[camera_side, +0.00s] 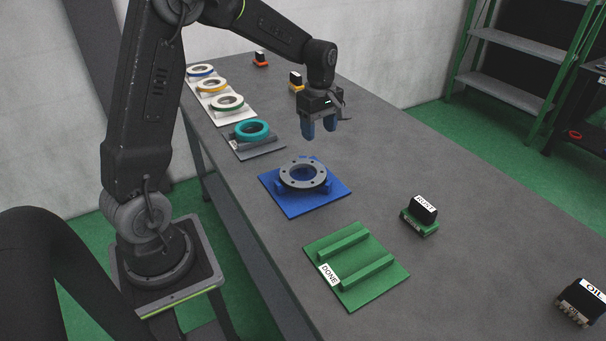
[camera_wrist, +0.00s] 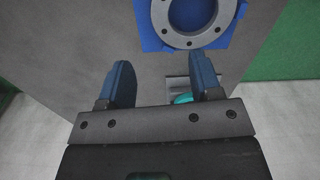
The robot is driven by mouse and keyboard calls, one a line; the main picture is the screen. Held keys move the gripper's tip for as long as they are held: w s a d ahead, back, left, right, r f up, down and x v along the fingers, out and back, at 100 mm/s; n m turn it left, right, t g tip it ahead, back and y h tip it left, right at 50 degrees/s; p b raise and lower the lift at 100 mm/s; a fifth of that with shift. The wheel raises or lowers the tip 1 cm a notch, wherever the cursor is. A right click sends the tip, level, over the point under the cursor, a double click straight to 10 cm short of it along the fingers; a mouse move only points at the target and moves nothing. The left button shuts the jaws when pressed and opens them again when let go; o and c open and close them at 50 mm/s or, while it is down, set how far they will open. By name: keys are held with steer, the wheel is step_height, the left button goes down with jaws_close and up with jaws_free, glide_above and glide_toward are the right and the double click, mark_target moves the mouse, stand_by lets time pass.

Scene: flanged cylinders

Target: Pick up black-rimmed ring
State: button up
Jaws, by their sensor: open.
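A grey flanged ring (camera_side: 303,185) with bolt holes and a dark outer edge lies flat on a blue fixture (camera_side: 334,192) in the middle of the table. It is the only ring whose rim looks black. In the wrist view the same ring (camera_wrist: 191,38) is at the top, partly cut off, on its blue plate (camera_wrist: 150,33). My gripper (camera_side: 319,130) has blue fingers and is open and empty. It hangs above the table, behind the ring and apart from it. In the wrist view the fingers of my gripper (camera_wrist: 162,82) are spread, with nothing between their tips.
A teal ring (camera_side: 251,138) sits on a grey fixture. Beyond it, blue-, yellow- and green-rimmed rings stand on a white tray (camera_side: 245,113). A green fixture marked DONE (camera_side: 375,286) is empty. Small black-topped blocks, including one (camera_side: 424,208), stand along the right side.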

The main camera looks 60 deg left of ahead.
mark_target(317, 165)
step_height(317, 165, down, 10)
steer(key=shift+s+f, duration=0.15)
steer(key=shift+f, duration=0.05)
stand_by(0.3)
jaws_close()
stand_by(0.4)
steer(key=shift+r, duration=0.1)
